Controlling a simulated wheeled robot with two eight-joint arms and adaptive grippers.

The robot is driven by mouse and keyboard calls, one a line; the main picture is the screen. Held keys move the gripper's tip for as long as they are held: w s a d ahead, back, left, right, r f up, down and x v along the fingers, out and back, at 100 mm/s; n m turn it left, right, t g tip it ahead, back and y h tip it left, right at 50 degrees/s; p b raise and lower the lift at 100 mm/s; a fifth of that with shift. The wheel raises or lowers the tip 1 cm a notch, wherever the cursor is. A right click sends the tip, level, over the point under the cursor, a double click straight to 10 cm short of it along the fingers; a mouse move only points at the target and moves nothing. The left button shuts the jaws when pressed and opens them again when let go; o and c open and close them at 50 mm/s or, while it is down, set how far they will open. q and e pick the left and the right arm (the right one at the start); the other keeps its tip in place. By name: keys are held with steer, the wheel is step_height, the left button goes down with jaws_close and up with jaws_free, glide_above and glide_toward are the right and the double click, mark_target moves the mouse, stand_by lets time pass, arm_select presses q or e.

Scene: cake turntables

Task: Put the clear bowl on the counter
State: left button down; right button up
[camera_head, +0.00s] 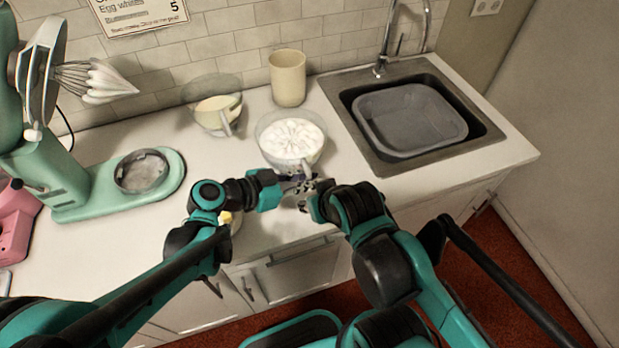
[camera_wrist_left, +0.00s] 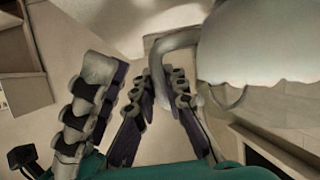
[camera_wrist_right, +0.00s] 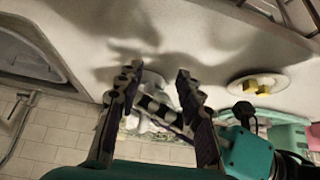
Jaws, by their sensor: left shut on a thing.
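A clear bowl (camera_head: 314,153) filled with white whipped foam is near the counter's front edge, with a pale handle (camera_wrist_left: 178,40) on its near side. My left gripper (camera_head: 290,183) is shut on that handle; the left wrist view shows the handle between the fingers and the pale bowl (camera_wrist_left: 262,45) to the right. I cannot tell whether the bowl's base touches the counter (camera_head: 265,205). My right gripper (camera_wrist_right: 157,80) has its fingers apart, close beside the left one; its fingertips are partly hidden in the head view.
A second clear bowl (camera_head: 217,112) with pale yellow contents and a beige cup (camera_head: 288,78) stand behind. The sink (camera_head: 368,158) holds a grey basin (camera_head: 410,118). A mint mixer (camera_head: 75,185) stands left. A small plate with yellow pieces (camera_wrist_right: 258,84) lies near the front.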

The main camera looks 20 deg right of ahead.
arm_select(q)
steer(key=c, duration=1.9)
jaws_free()
steer(key=shift+d+f, duration=0.1)
steer(key=shift+f, duration=0.1)
arm_select(e)
steer(key=shift+f, duration=0.2)
arm_select(q)
steer(key=o, duration=0.3)
arm_select(e)
steer(key=shift+d, duration=0.1)
arm_select(q)
steer(key=shift+o, duration=0.2)
